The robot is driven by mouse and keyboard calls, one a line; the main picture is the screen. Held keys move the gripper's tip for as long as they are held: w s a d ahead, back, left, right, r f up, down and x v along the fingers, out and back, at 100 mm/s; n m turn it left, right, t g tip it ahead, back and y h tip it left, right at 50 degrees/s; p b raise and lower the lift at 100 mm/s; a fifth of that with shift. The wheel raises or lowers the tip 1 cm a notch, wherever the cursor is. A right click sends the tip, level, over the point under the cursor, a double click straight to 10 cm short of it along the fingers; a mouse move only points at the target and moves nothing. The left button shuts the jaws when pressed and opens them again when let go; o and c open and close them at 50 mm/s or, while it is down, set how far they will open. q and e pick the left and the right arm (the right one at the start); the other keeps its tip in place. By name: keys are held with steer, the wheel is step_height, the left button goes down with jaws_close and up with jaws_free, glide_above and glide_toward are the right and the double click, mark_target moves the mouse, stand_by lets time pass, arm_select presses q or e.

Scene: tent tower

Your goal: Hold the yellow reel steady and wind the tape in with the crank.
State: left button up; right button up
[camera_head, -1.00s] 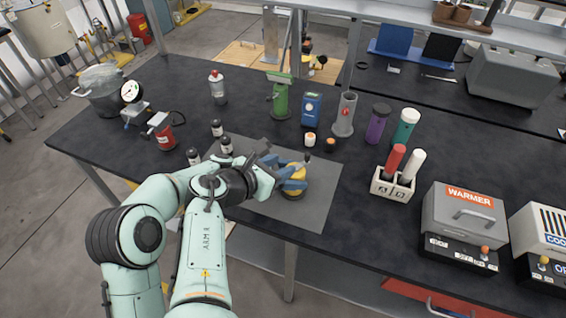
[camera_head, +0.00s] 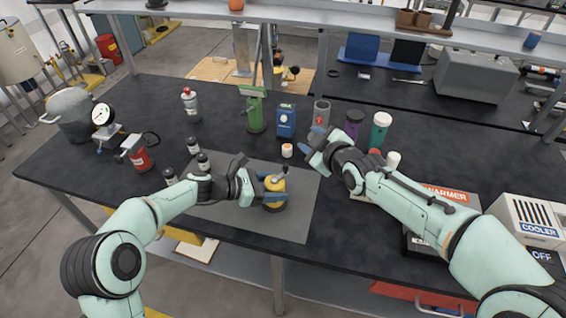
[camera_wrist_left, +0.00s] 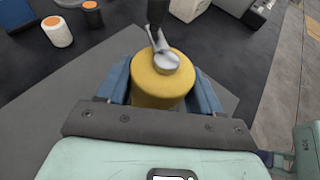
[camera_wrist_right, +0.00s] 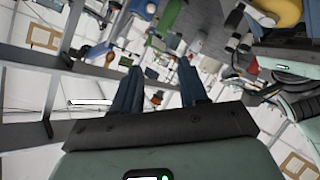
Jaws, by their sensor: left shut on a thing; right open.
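The yellow reel (camera_head: 275,187) stands upright on the grey mat (camera_head: 295,224). Its metal crank (camera_head: 280,174) is on top, with a dark knob; the crank also shows in the left wrist view (camera_wrist_left: 164,56). My left gripper (camera_head: 268,188) is shut on the reel, one blue finger on each side of its body, as the left wrist view shows (camera_wrist_left: 162,88). My right gripper (camera_head: 318,138) is open and empty, held above the table to the upper right of the reel. In the right wrist view its blue fingers (camera_wrist_right: 158,88) are apart. I cannot make out the tape.
A white jar with an orange top (camera_head: 287,150) stands just behind the reel. Small dark bottles (camera_head: 203,161) stand left of it. A green device (camera_head: 255,112), blue box (camera_head: 286,120) and grey cylinder (camera_head: 321,113) stand behind. The mat in front of the reel is clear.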

steer(key=s+d+r+m+t, duration=0.1)
steer(key=s+r+m, duration=0.1)
steer(key=s+m, duration=0.15)
steer(key=m+g, duration=0.1)
steer(key=m, duration=0.3)
glide_toward(286, 167)
steer(key=x, duration=1.2)
steer(key=shift+w, duration=0.25)
jaws_close()
